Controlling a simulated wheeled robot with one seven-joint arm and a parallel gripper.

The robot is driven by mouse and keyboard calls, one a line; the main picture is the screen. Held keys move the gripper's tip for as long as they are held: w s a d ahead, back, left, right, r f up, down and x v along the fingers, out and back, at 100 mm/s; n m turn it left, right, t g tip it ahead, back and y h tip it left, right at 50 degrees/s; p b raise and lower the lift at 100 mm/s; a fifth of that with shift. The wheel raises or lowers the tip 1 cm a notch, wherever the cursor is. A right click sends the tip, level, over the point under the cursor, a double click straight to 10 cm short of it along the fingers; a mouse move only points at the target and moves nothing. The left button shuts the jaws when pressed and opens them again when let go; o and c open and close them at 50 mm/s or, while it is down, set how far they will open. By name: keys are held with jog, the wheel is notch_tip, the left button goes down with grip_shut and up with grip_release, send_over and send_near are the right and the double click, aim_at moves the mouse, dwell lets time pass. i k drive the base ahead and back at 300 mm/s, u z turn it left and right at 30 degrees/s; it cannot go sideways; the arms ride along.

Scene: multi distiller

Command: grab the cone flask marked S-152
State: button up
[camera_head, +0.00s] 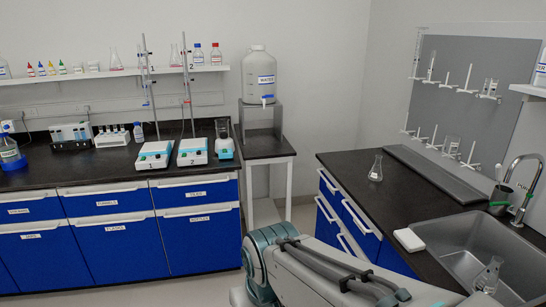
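A clear cone flask (376,170) stands upright on the dark counter at the right, near its far left corner. It bears a small pale label whose text is too small to read. Another clear glass flask (488,275) is tilted in the sink, with a pale label that is also unreadable. More cone flasks stand on the wall shelf, one at the left (116,61) and one behind the stands (175,56). I cannot tell which one is marked S-152. My arm shows at the bottom centre; my gripper is out of view.
The sink (462,232) with its tap (525,190) lies at the right, and a white block (409,240) is beside it. A drying rack (465,95) hangs behind. Two stirrers (155,153) occupy the left counter. A water jug (262,70) stands between the counters.

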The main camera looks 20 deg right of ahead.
aim_at(375, 174)
jog(key=i, duration=1.6)
jog(key=z, duration=0.65)
jog(key=i, duration=1.3)
jog(key=z, duration=1.8)
jog(key=i, duration=0.75)
jog(key=z, duration=0.55)
